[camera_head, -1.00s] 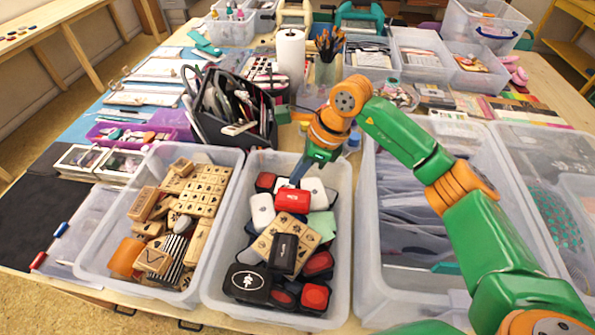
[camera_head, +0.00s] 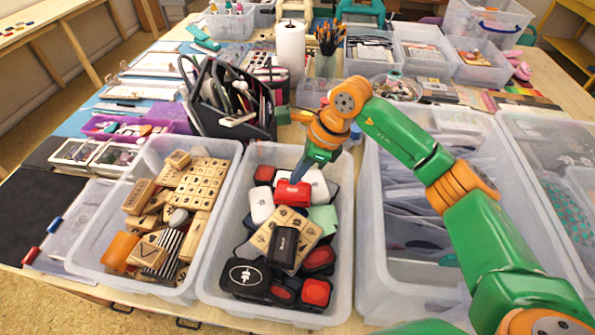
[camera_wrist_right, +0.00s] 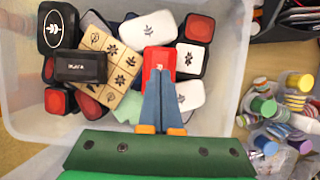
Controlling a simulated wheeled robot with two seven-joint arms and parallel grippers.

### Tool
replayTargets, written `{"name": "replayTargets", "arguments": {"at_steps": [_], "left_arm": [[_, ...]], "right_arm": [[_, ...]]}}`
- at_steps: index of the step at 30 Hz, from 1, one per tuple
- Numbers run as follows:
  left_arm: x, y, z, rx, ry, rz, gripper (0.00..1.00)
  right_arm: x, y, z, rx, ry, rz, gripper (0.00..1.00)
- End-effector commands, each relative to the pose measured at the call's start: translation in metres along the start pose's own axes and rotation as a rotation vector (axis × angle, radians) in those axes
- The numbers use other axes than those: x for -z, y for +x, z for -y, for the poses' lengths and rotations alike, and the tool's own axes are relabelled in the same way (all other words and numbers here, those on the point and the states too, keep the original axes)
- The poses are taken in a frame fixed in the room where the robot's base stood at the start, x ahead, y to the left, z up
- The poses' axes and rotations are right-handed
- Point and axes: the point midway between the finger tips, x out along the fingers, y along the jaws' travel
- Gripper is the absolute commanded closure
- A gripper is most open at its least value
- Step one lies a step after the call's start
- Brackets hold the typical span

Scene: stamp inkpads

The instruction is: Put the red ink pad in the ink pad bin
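The red ink pad (camera_head: 292,193) lies on top of the pile in the clear plastic bin (camera_head: 209,287), which holds several red, black and white ink pads. It also shows in the right wrist view (camera_wrist_right: 158,60), between white pads. My right gripper (camera_head: 297,176) reaches down over the bin's far part, its tips right at the red pad. In the right wrist view, the blue fingers (camera_wrist_right: 159,75) are together and cover part of the pad. I see no gap between them, and no pinch on the pad shows. My left gripper is out of view.
A clear bin of wooden stamps (camera_head: 84,260) stands to the left. A large clear bin (camera_head: 375,290) with grey dividers stands to the right under my arm. A black tool caddy (camera_head: 215,122) and a pencil cup (camera_head: 326,66) stand behind.

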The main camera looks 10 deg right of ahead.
Motion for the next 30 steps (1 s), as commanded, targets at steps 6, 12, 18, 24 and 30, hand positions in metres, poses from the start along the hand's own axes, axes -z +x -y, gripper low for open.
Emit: {"name": "replayTargets", "arguments": {"at_steps": [6, 12, 18, 24, 30], "left_arm": [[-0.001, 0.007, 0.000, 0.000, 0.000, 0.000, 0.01], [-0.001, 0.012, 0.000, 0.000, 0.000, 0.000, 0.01], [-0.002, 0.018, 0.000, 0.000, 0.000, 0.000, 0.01], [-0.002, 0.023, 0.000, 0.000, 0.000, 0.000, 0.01], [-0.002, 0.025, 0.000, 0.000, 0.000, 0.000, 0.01]], "right_arm": [[0.003, 0.007, 0.000, 0.000, 0.000, 0.000, 1.00], [0.006, 0.013, 0.000, 0.000, 0.000, -0.001, 1.00], [0.008, 0.019, 0.000, 0.000, 0.000, -0.001, 1.00], [0.010, 0.024, 0.000, -0.001, 0.000, -0.001, 1.00], [0.011, 0.026, 0.000, -0.001, 0.000, -0.001, 1.00]]}}
